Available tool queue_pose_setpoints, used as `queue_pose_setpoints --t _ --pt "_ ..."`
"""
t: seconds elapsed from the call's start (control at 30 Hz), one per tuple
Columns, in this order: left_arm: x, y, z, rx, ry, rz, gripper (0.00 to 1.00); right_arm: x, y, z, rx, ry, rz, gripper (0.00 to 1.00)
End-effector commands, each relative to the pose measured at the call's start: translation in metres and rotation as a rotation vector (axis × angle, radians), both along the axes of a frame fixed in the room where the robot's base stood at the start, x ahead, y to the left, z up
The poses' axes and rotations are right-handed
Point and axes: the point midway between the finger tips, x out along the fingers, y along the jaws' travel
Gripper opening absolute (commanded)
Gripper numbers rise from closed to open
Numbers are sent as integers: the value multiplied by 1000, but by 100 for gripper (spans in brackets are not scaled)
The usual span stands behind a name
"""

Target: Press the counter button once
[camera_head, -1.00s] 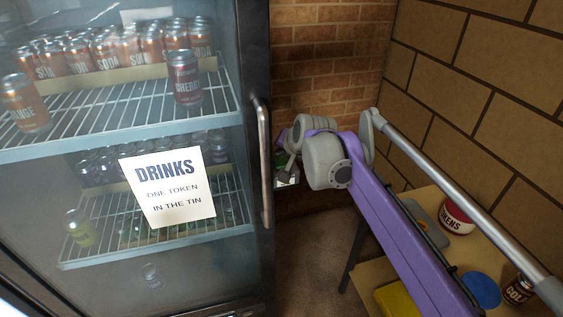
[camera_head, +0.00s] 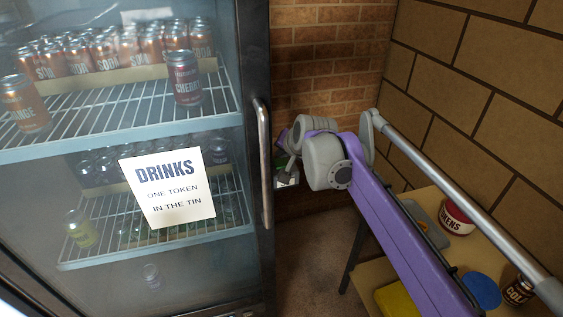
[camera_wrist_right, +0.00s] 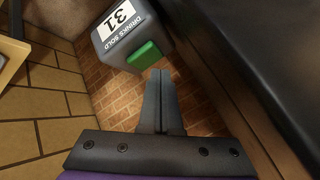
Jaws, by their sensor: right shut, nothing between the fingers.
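My right gripper (camera_wrist_right: 159,73) is shut and empty. Its fingertips appear just below and right of the green button in the wrist view, with a small gap in the picture. My left gripper is not in view.
A glass-door fridge (camera_head: 255,60) with a vertical handle (camera_head: 265,165) stands close left of my right arm. A brick wall (camera_head: 330,50) is behind. A table at right holds a token tin (camera_head: 457,217), a can (camera_head: 517,291) and a blue disc (camera_head: 482,288).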

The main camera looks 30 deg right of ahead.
Motion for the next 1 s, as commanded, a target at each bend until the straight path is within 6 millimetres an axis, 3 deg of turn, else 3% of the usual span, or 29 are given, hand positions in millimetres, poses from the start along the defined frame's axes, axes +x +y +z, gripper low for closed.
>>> queue_pose_setpoints --t 1.0 --pt "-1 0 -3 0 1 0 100 0 0 -9 0 0 0 0"
